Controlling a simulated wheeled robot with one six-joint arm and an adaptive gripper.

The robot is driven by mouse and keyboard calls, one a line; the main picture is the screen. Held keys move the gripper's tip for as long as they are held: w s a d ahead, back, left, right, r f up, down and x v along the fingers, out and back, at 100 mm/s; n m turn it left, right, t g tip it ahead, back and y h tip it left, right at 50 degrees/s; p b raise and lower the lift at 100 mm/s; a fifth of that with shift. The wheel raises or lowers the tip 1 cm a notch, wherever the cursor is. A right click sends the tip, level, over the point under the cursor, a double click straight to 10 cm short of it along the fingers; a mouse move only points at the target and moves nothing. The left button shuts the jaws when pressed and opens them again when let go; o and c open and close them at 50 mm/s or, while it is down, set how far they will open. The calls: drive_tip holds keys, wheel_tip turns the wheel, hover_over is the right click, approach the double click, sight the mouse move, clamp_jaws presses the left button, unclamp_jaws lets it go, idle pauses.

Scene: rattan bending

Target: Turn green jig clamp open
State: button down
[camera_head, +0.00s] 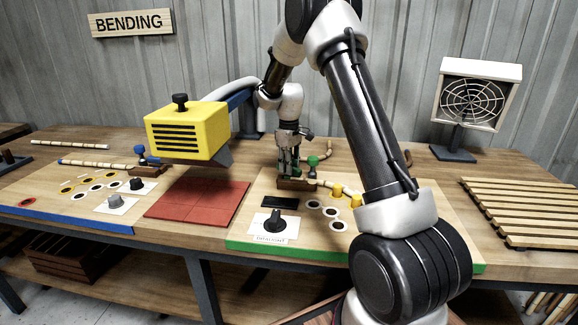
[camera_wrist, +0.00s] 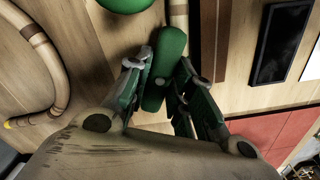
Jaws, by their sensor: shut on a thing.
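The green clamp handle (camera_wrist: 164,62) is a rounded green bar in the wrist view. My gripper (camera_wrist: 163,80) is shut on it, with a finger on each side of the bar. In the head view my gripper (camera_head: 288,165) points down at the wooden block of the jig on the green-edged board (camera_head: 240,210). A round green knob (camera_head: 313,160) stands just right of my gripper; a round green part also shows at the top of the wrist view (camera_wrist: 122,4). My gripper hides most of the handle in the head view, so its turn angle is unclear there.
A yellow slotted box (camera_head: 186,132) hangs over red mats (camera_head: 197,200) to the left. A black dial (camera_head: 275,221) and a dark panel (camera_head: 280,201) lie in front. A bent rattan pole (camera_wrist: 45,55) is near the gripper. A slatted rack (camera_head: 520,210) is at right.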

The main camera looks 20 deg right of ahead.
drive_tip(key=n, duration=0.5)
drive_tip(key=shift+n, duration=0.3)
idle(0.4)
drive_tip(key=c, duration=1.2)
unclamp_jaws()
drive_tip(key=shift+c, duration=0.2)
drive_tip(key=shift+r, duration=0.1)
wheel_tip(320, 180, up, 12)
